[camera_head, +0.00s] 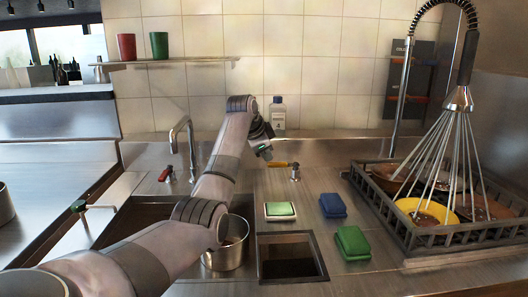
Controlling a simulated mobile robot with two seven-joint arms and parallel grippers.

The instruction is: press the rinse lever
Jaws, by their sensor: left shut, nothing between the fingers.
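A small lever with a yellow handle (280,164) stands on a metal post at the back of the steel counter. A red-handled lever (166,174) stands by the faucet, and a green-handled one (79,206) is at the left. No label shows which of them is the rinse lever. My left gripper (265,152) is shut and empty, pointing down just above and left of the yellow handle. I cannot tell whether it touches the handle. My right gripper is not in view.
A steel pot (228,252) sits in the sink, partly behind my left arm. Green and blue sponges (332,206) lie around a square opening (290,258). A dark dish rack (428,239) with bowls stands at the right under a spray hose (462,98). A bottle (278,116) stands at the wall.

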